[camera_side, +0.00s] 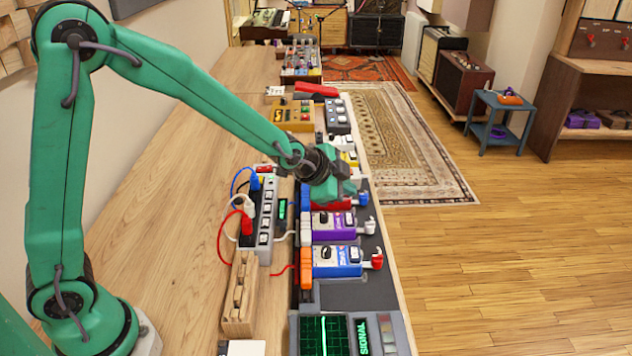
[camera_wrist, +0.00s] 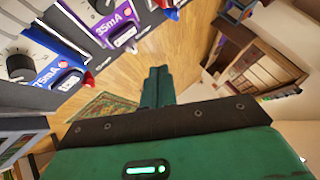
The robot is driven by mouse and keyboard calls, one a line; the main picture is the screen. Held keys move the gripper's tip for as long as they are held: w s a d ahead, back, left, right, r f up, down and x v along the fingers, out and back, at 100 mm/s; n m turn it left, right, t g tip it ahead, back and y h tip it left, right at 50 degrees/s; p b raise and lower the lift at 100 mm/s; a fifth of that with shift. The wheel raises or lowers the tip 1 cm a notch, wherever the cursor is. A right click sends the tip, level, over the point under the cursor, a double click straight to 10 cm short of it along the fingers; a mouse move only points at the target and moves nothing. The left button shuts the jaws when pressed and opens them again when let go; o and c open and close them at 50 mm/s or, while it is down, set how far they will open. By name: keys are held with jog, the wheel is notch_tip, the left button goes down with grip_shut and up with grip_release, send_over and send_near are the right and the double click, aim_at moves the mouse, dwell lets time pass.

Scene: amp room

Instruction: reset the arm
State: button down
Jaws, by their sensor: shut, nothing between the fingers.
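My green arm reaches from the left over the wooden bench in the side view. My gripper (camera_side: 340,188) hangs low over the pedal row, in front of or just above a red pedal (camera_side: 331,204) that it partly hides. Whether it touches that pedal I cannot tell. In the wrist view my gripper (camera_wrist: 157,84) shows its two green fingers pressed together, with nothing between them. The fingers lie over a background of wooden floor, with pedals at upper left.
A purple pedal (camera_side: 334,226) and a blue pedal (camera_side: 337,261) sit on the dark board nearer the camera. A power strip (camera_side: 266,215) with red, white and blue cables stands left of them. A green-screened scope (camera_side: 327,335) is in front. Open floor lies right.

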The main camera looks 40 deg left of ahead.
jog(key=s+a+r+n+g+y, duration=0.1)
jog(key=s+a+r+n, duration=0.45)
jog(key=s+r, duration=0.5)
jog(key=s+a+n+g, duration=0.1)
jog(key=s+a+n, duration=0.1)
jog(key=s, duration=0.7)
jog(key=s+a+r+n+g, duration=0.1)
jog(key=s+a+n, duration=0.1)
jog(key=s, duration=0.7)
jog(key=shift+s+a+n+y, duration=0.3)
jog(key=shift+s+n+y, duration=0.1)
jog(key=shift+n, duration=0.35)
jog(key=c, duration=2.1)
grip_release()
